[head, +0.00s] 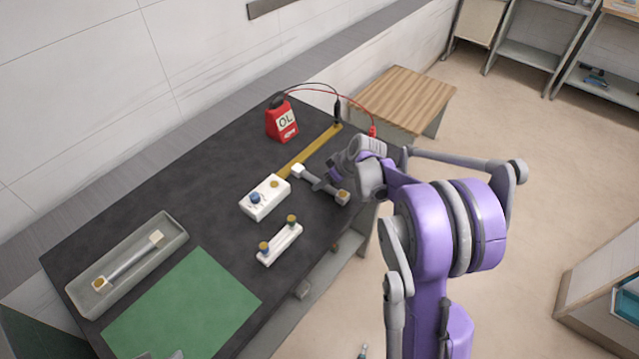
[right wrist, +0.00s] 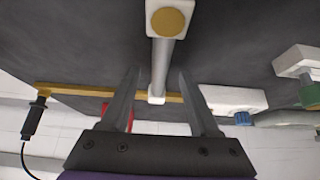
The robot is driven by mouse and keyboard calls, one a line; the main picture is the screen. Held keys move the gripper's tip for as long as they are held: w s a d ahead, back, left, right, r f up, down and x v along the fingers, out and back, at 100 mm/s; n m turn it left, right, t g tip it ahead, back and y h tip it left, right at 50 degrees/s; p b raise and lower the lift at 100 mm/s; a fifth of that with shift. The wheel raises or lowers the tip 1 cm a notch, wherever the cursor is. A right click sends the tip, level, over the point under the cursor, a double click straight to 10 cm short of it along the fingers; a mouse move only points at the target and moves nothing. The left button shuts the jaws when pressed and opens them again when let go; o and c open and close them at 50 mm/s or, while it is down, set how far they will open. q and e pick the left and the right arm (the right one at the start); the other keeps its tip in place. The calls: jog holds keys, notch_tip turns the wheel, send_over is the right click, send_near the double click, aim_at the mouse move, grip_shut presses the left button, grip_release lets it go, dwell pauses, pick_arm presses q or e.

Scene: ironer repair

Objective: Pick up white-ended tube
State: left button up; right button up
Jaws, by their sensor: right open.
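The white-ended tube (head: 319,182) lies on the dark table near its right edge, a grey rod with white square end blocks. In the right wrist view the tube (right wrist: 163,58) runs between my open fingers, with a brass disc on its near end. My right gripper (right wrist: 158,74) is open, with a finger on each side of the rod and visible gaps to both. Small grey tips at the bottom edge may be my left gripper (head: 162,355); too little shows.
A white block with a blue knob (head: 264,199) and a white two-post holder (head: 279,245) stand nearby. A yellow strip (head: 312,150) and red meter (head: 282,122) are behind. A grey tray (head: 172,226) holds another tube (head: 129,260). The green mat (head: 182,310) is bare.

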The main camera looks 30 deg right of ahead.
jog(key=shift+x, duration=0.9)
grip_shut()
